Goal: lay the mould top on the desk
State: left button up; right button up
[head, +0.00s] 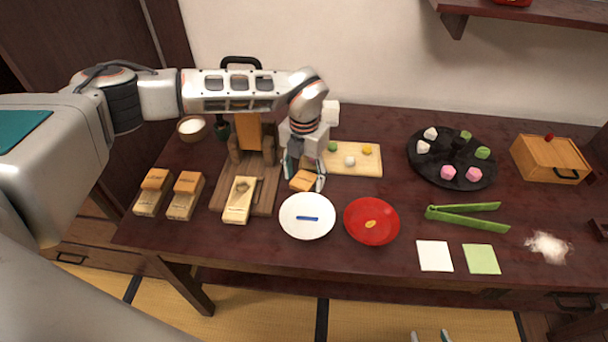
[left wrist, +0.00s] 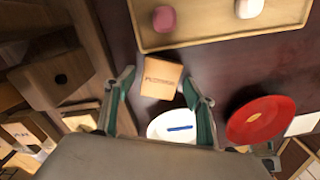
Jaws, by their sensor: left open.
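The mould top, a small orange-brown wooden block (head: 302,181) with dark marking on its face, appears to lie on the dark desk (head: 340,260), just behind the white plate. It also shows in the left wrist view (left wrist: 161,78). My left gripper (head: 305,184) is open above it, with its fingers apart on either side; the wrist view shows no clear grip on it. An open pale mould base (head: 238,203) lies on the brown board to the left. My right gripper (head: 431,337) shows only its two tips, apart and empty, at the bottom edge.
A white plate (head: 307,228) with a blue strip and a red plate (head: 372,232) stand in front. A light tray (head: 368,166) with small balls is behind. Two closed moulds (head: 153,203) (head: 183,207) are at left. Green tongs (head: 466,222) lie right.

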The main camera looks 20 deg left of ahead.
aim_at(304, 180)
pick_arm(q)
notch_tip(304, 180, up, 12)
jog(key=p, duration=0.1)
jog(key=shift+r, duration=0.2)
dwell(0.6)
jog(key=shift+s+f, duration=0.1)
